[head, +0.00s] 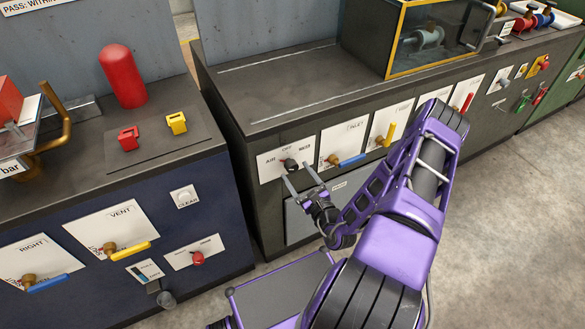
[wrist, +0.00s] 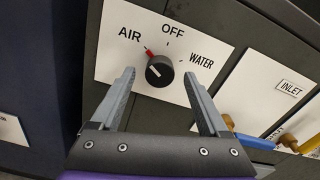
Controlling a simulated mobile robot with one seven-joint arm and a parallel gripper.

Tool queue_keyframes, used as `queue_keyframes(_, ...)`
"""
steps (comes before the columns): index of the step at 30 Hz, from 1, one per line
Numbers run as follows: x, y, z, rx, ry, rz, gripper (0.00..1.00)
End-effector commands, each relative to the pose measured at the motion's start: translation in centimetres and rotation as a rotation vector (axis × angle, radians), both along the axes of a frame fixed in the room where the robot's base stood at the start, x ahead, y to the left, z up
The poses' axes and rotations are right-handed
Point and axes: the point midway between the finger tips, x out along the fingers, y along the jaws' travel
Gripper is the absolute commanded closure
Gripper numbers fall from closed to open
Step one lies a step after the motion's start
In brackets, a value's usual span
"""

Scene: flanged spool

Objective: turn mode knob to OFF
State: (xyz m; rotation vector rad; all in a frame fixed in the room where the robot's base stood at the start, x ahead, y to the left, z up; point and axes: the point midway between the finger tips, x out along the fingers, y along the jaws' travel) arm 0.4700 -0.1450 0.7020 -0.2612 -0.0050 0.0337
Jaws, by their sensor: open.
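The black round mode knob (wrist: 159,71) sits on a white panel (wrist: 207,38) labelled AIR, OFF and WATER. Its red mark points up and left toward AIR, with OFF at the top and WATER to the right. In the head view the knob (head: 290,164) is on the front of the dark middle cabinet. My gripper (head: 296,173) is in front of it, just below in the picture. In the wrist view the open fingers (wrist: 158,76) stand one on each side of the knob with gaps. I cannot tell whether the tips reach its depth.
A blue-handled INLET valve (head: 347,161) is just right of the knob, with yellow (head: 387,136) and red (head: 467,102) handles further right. A navy cabinet (head: 200,225) with more valves stands to the left. Open floor (head: 525,200) lies to the right.

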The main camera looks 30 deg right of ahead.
Motion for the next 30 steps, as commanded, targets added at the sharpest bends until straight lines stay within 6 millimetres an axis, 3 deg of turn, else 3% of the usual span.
queue_keyframes(7,2.9,0.1,0.0,-0.002,0.0,0.0,0.22)
queue_keyframes(18,3.4,0.1,0.0,0.0,0.0,0.0,0.24)
queue_keyframes(30,3.4,0.1,0.0,-0.001,0.001,0.0,0.96)
